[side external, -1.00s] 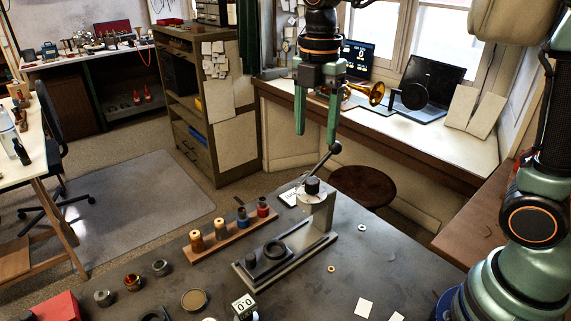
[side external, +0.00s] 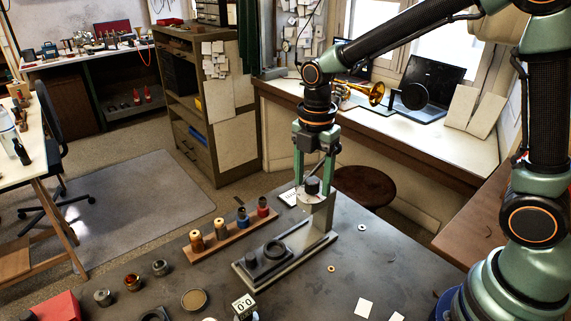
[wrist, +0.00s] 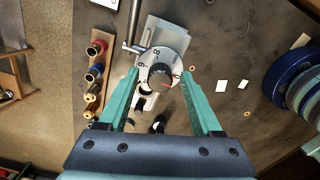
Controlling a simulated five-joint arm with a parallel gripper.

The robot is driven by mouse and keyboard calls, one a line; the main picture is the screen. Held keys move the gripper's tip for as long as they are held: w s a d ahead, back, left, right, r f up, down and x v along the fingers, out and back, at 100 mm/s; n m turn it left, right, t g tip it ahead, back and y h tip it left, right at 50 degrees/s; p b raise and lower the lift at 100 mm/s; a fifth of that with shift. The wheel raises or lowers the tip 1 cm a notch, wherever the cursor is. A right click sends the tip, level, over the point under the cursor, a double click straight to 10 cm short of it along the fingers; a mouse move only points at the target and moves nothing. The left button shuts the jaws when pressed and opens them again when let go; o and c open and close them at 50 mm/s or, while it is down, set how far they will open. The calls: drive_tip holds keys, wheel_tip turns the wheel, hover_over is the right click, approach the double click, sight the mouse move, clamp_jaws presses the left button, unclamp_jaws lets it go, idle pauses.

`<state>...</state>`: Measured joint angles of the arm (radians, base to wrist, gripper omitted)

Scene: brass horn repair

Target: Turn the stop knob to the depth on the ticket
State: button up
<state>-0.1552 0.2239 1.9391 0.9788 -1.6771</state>
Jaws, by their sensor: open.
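The stop knob (side external: 312,186) is a dark round knob on a pale numbered dial (wrist: 147,57), on top of the grey press stand (side external: 319,215). The knob also shows in the wrist view (wrist: 160,78), with a reddish mark near its right side. Large dial digits are partly visible; I cannot read a setting with certainty. My gripper (side external: 313,184) points down with one finger on each side of the knob; in the wrist view (wrist: 160,75) gaps show between fingers and knob. A white card (side external: 289,197) lies behind the stand; its writing is too small to read.
A wooden rack (side external: 232,231) with several coloured spools stands left of the stand. A metal lever (wrist: 132,25) sticks out beside the dial. A numbered block (side external: 244,306) stands in front. Paper slips (side external: 364,308) and small rings lie at right, with bare bench between.

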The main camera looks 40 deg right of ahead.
clamp_jaws()
